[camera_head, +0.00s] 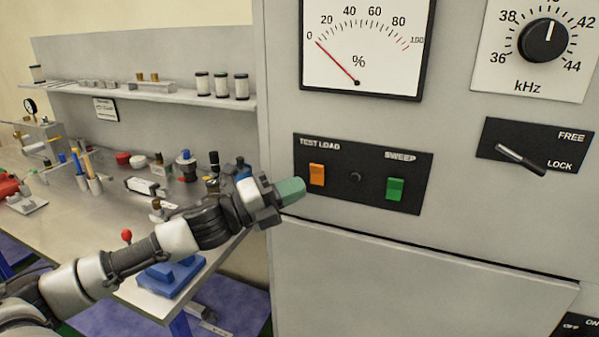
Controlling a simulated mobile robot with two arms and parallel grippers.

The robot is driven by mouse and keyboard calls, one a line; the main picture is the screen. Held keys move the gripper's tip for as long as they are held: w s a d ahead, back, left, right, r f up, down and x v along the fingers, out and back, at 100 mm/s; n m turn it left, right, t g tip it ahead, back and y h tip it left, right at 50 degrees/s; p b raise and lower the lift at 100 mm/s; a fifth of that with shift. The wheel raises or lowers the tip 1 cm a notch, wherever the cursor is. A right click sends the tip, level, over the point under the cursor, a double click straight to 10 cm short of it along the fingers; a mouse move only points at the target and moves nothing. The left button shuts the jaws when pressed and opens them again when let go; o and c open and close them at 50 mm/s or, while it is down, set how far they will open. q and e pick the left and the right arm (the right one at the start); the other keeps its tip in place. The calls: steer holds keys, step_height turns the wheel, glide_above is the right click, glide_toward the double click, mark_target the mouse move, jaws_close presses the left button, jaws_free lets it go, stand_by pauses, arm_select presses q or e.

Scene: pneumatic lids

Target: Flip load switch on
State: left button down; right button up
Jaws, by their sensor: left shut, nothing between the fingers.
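The orange TEST LOAD switch (316,174) sits at the left of a black panel (355,202) on the grey cabinet front. Its exact rocker position is too small to tell. A green SWEEP switch (394,189) is at the right of the same panel. My left gripper (291,191) is shut and empty, with its green fingertips just left of and slightly below the orange switch. I cannot tell whether they touch the panel. My right gripper is not in view.
Above are a percent meter (365,45) with its needle at 0 and a kHz knob (543,41). A FREE/LOCK lever (522,160) is to the right. A cluttered workbench (110,219) with a shelf (150,94) stands left, beneath and behind my left arm.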

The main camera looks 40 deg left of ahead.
mark_target(313, 168)
arm_select(q)
steer(key=shift+w+a+r+p, duration=0.25)
steer(key=shift+w+r+p, duration=0.3)
steer(key=shift+w, duration=0.4)
steer(key=shift+w+a, duration=0.15)
steer(key=shift+w, duration=0.5)
steer(key=shift+r+p, duration=0.1)
steer(key=shift+p, duration=0.25)
steer(key=shift+w+a+r+n+p, duration=0.1)
steer(key=shift+w+r+n+p, duration=0.25)
steer(key=shift+p, duration=0.8)
steer(key=shift+f+y, duration=0.2)
steer(key=shift+y, duration=0.1)
steer(key=shift+s, duration=0.1)
